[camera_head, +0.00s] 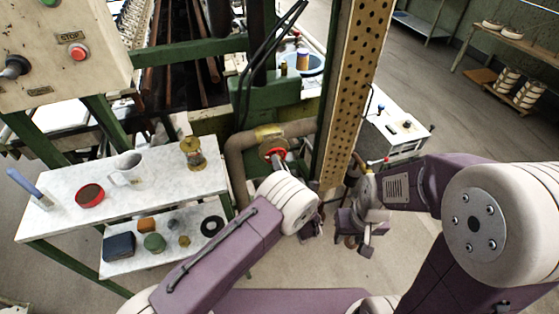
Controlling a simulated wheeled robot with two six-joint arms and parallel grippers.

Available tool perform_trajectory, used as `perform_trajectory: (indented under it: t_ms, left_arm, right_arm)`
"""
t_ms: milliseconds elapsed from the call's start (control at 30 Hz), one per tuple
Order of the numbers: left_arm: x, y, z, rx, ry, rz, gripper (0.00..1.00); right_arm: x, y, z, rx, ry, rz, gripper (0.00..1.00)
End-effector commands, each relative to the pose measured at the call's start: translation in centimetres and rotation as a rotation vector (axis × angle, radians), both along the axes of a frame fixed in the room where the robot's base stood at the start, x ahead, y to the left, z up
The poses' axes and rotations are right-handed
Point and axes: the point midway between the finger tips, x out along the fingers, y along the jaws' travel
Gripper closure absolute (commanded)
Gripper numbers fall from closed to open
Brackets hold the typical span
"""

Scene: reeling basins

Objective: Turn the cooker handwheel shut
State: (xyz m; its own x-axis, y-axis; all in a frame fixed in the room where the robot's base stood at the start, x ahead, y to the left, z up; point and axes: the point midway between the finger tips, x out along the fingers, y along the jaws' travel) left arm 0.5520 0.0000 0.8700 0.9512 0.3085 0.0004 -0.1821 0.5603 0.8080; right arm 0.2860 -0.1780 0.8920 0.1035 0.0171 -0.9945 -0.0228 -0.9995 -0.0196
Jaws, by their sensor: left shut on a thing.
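The cooker handwheel (276,153) has a red rim and sits at the end of a thick tan pipe, in the middle of the head view. My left arm comes up from below, and its white wrist covers the space just in front of the wheel. My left gripper (282,169) is shut on the handwheel; its fingers are mostly hidden behind the wrist. My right gripper (358,245) hangs over bare floor to the right of the wheel, pointing down, apart from it. Its fingers look spread and empty.
A perforated post (357,85) rises just right of the wheel. A marble shelf (62,220) at left carries a mug (127,169), a red bowl (89,195) and a brass item (193,153). A white cabinet (398,128) stands behind my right arm. Open floor lies at right.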

Motion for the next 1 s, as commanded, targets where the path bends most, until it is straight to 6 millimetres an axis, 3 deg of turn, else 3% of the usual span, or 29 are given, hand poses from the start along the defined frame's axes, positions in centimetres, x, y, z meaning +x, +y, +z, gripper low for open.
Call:
perform_trajectory:
  t_ms: [700, 833, 1000]
  left_arm:
    - [0.0, 0.1, 0.0, 1.047, 0.342, 0.0, 1.0]
    - [0.0, 0.1, 0.0, 1.171, 0.382, 0.0, 1.0]
    - [0.0, 0.1, -0.1, 1.201, 0.392, 0.0, 1.0]
  right_arm:
    - [0.0, 0.0, 3.0, 0.0, 0.0, 0.0, 0.6]
    - [0.0, 0.0, 3.1, 0.0, 0.0, 0.0, 0.6]
    - [0.0, 0.0, 3.1, 0.0, 0.0, 0.0, 0.6]
